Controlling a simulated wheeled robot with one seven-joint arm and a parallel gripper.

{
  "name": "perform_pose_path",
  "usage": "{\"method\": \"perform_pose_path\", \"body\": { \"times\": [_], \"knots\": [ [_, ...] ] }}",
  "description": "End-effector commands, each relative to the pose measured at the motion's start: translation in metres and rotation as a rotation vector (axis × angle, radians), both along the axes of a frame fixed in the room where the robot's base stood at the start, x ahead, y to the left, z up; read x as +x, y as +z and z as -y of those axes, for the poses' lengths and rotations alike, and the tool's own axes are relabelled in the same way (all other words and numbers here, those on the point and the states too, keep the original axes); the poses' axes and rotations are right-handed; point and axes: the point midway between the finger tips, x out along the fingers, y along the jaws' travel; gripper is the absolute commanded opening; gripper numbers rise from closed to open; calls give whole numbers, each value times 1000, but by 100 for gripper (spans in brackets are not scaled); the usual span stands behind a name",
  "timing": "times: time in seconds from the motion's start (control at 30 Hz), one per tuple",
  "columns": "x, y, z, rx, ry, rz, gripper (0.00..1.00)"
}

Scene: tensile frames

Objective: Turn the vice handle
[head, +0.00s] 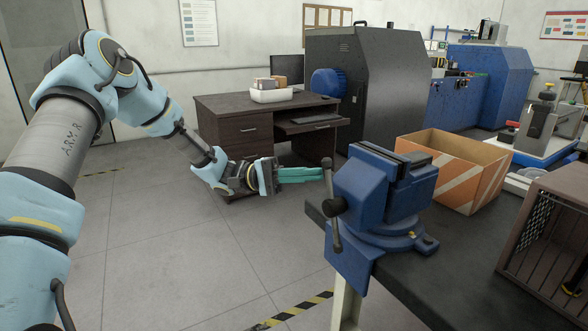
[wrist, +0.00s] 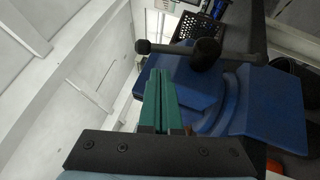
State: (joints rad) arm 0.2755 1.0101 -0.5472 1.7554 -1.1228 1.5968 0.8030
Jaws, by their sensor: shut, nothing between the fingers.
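The blue vice (head: 385,190) is mounted on the corner of a dark workbench. Its dark handle bar (head: 332,185) runs nearly upright through a round hub (head: 335,206), with a knob at each end. My gripper (head: 320,174) is level with the upper part of the bar, on its left side. Its green fingers are shut and empty. In the wrist view the fingertips (wrist: 161,74) point toward the left half of the handle bar (wrist: 168,48), near its end knob. I cannot tell whether they touch the bar. The vice (wrist: 270,105) fills the right of that view.
An orange-striped open box (head: 455,175) stands behind the vice on the workbench (head: 405,275). A brown crate with mesh (head: 550,240) is at the right. A dark desk (head: 235,125) stands farther back. The floor (head: 180,250) left of the bench is clear.

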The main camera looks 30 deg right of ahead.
Motion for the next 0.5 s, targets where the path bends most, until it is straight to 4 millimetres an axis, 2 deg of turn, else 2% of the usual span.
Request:
{"method": "perform_pose_path", "body": {
  "times": [0.2,0.5],
  "knots": [
    [-17,6,-4,1,-1,-1,0],
    [-18,5,-5,0,-1,0,0]
  ]
}}
